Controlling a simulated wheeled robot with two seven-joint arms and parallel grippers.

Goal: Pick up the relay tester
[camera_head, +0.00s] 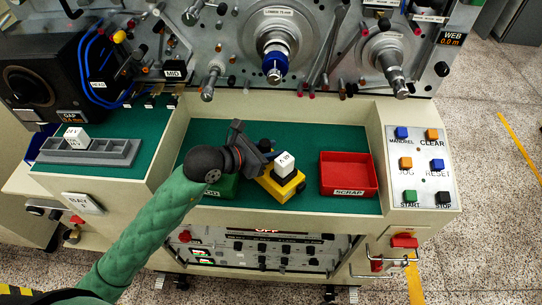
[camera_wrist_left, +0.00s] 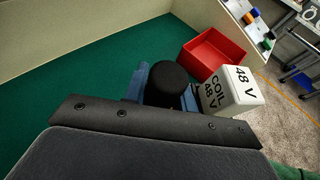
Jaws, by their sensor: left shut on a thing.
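The relay tester (camera_head: 281,187) is a yellow block on the green bench top, with a white cube (camera_head: 285,164) marked 48 V on it. In the left wrist view the white cube (camera_wrist_left: 231,91) reads "COIL 48 V" beside a round black knob (camera_wrist_left: 168,83). My left gripper (camera_head: 264,150) reaches over the tester and is shut on this knob, with a blue pad on either side. The gripper hides part of the tester, and I cannot tell whether its base touches the bench. My right gripper is not in view.
A red SCRAP tray (camera_head: 348,190) stands right of the tester. A green bin (camera_head: 222,188) is partly hidden behind my left arm. A grey rack (camera_head: 90,152) holds a white cube at left. A button panel (camera_head: 418,167) is at right, spindles (camera_head: 275,66) behind.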

